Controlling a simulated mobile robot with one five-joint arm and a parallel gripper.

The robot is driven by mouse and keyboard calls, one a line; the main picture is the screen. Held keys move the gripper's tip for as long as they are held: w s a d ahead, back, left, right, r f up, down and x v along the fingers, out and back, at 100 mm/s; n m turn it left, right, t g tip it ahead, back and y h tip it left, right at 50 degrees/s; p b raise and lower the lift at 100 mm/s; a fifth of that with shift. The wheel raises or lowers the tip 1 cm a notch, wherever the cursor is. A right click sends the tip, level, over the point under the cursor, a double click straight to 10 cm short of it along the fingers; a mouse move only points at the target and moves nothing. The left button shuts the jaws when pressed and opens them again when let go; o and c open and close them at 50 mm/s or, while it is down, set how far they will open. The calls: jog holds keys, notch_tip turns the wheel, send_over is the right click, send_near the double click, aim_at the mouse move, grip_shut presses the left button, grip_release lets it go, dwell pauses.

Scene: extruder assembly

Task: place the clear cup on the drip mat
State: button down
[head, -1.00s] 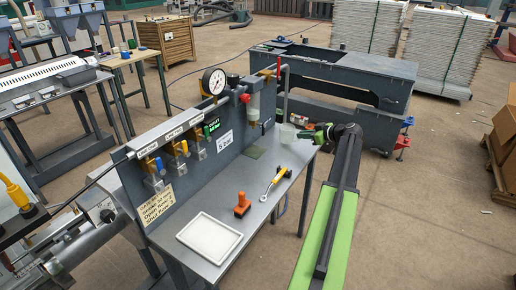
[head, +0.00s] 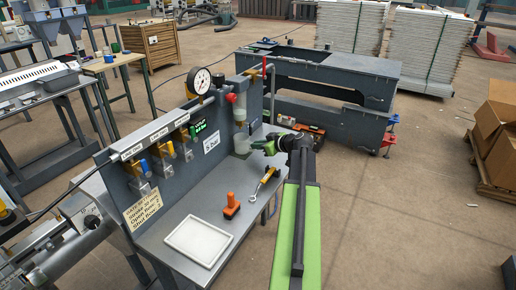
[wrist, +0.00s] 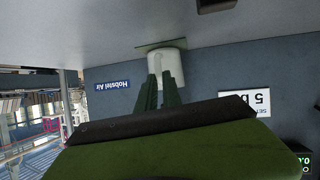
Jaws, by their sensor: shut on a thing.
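The clear cup (head: 242,144) is a pale, see-through cup at the back of the bench, below the clear bowl on the panel. It also shows in the upside-down wrist view (wrist: 172,66), upright in the scene. My gripper (head: 262,146) reaches in from the right and is shut on the cup; its green fingers (wrist: 160,92) lie against it in the wrist view. The thin green drip mat (wrist: 148,46) shows at the cup's base, partly hidden by it. I cannot tell whether the cup touches the mat or hangs just above it.
The clear filter bowl (head: 240,113) hangs from the panel close above the cup.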

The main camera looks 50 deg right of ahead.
jog(key=shift+f, duration=0.15)
jog(key=c, duration=1.5)
grip_release()
jog(key=shift+r+p, duration=0.3)
jog(key=shift+p, duration=0.05)
jog(key=p+v, duration=0.4)
jog(key=v, duration=0.8)
jog(key=shift+f+p, duration=0.2)
jog(key=shift+p, duration=0.2)
